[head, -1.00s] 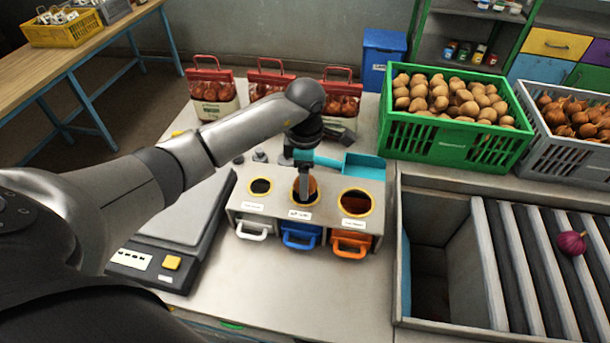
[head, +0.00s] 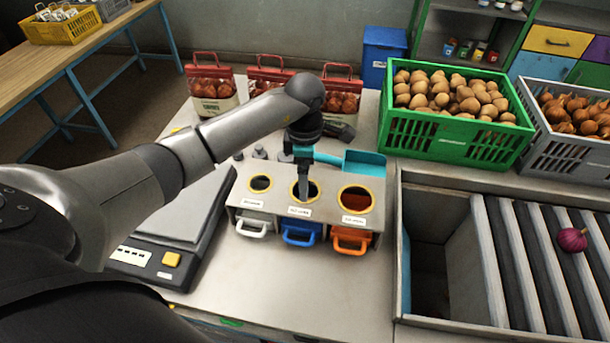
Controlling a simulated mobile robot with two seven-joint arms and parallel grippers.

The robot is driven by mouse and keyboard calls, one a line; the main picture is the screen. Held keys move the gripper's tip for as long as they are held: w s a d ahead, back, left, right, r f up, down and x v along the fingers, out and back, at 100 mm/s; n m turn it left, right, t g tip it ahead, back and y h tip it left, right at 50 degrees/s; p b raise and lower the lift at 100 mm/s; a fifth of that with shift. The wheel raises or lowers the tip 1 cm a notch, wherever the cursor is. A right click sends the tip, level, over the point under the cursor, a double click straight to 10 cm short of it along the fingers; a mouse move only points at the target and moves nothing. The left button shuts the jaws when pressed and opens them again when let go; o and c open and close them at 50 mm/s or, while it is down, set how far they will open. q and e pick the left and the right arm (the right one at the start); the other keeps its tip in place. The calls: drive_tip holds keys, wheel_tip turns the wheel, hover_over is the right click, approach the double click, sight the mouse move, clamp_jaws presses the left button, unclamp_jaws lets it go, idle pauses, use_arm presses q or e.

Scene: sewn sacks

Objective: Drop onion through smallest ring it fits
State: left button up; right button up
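A grey sizing stand has three yellow-rimmed rings of growing size: the small left ring (head: 261,177), the middle ring (head: 317,201) and the large right ring (head: 371,207). My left gripper (head: 303,196) points down at the middle ring, its finger tip at the opening. The fingers line up with the view, so their gap is hidden. No onion shows at the fingers; the middle opening looks mostly dark. A purple-red onion (head: 572,240) lies on the slatted rack at the right. My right gripper is not in view.
White (head: 254,229), blue (head: 301,235) and orange (head: 351,241) drawers sit under the rings. A scale (head: 180,225) stands left, a teal scoop (head: 365,163) behind. A green potato crate (head: 455,145) and grey onion crate (head: 570,150) stand back right.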

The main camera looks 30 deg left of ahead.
use_arm(q)
wheel_tip(320, 180, up, 15)
drive_tip(key=b, duration=0.1)
drive_tip(key=shift+f, duration=0.15)
idle(1.1)
